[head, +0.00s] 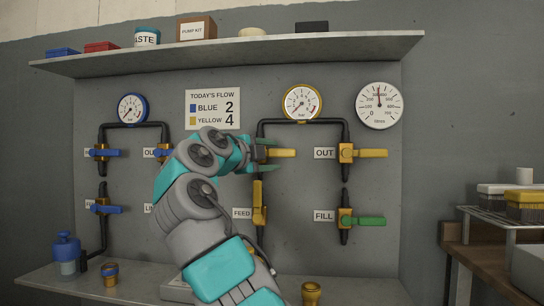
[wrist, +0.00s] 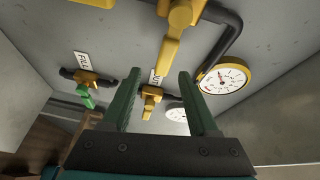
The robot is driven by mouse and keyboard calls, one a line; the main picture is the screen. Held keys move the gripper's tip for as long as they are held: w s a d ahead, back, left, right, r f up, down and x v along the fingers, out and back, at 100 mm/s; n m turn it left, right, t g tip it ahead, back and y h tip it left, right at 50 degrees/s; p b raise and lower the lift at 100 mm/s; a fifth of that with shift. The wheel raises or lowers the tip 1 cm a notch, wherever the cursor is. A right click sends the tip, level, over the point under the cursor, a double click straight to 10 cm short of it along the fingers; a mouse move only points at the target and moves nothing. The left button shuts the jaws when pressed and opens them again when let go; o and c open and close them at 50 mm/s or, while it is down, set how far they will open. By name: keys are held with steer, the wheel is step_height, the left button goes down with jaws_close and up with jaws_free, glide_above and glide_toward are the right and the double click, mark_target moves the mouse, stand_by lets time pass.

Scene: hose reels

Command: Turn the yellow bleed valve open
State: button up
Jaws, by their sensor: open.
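The upper left valve of the yellow circuit has a brass body (head: 259,153) and a yellow lever (head: 281,153) lying level, pointing right. Its label is hidden behind my arm, and I can read no bleed label anywhere. In the wrist view its yellow lever (wrist: 170,50) hangs from the top edge, its tip close to the gap between my fingers. My gripper (head: 268,154) is open, with one green finger above and one below this lever in the head view. My gripper (wrist: 160,77) shows nothing clamped in the wrist view; contact with the lever cannot be told.
The yellow OUT valve (head: 370,153) is to the right, the green FILL lever (head: 370,221) below it. The FEED valve (head: 258,205) has its lever upright. Blue valves (head: 105,153) are at left. A shelf (head: 240,50) overhangs. The sign (head: 212,109) reads blue 2, yellow 4.

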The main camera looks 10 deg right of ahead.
mark_target(280, 154)
steer(key=shift+m+t, duration=0.3)
steer(key=shift+m, duration=0.4)
steer(key=x, duration=0.2)
steer(key=p+x, duration=0.1)
steer(key=x, duration=0.4)
steer(key=shift+w+a+r+p, duration=0.15)
steer(key=shift+w+a+p, duration=0.1)
steer(key=shift+a+p, duration=0.1)
jaws_close()
stand_by(0.7)
